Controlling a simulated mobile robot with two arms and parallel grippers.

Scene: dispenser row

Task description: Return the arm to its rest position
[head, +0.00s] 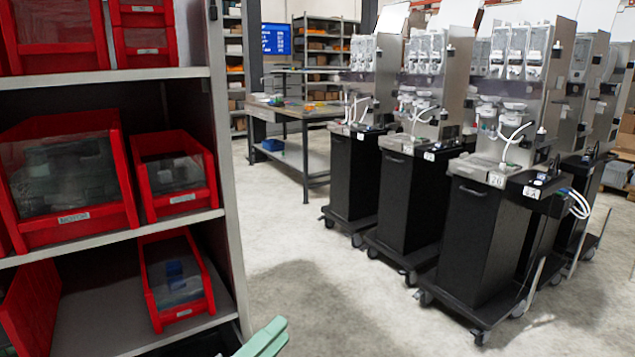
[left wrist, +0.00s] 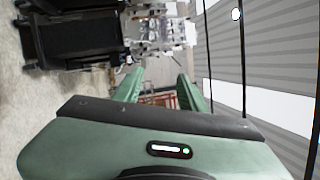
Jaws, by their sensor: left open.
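My left gripper (head: 264,338) shows only in part at the bottom edge of the head view, as pale green fingers in front of the floor beside the shelf rack. In the left wrist view its two green fingers (left wrist: 159,90) stand well apart with nothing held between them. The picture there is turned on its side. The rest of my left arm is out of the head view. My right gripper is in neither view.
A shelf rack (head: 228,170) with red bins (head: 176,175) stands close on the left. Black wheeled dispenser carts (head: 488,235) stand in a row on the right. A workbench (head: 305,150) is behind. The concrete floor (head: 320,275) between is clear.

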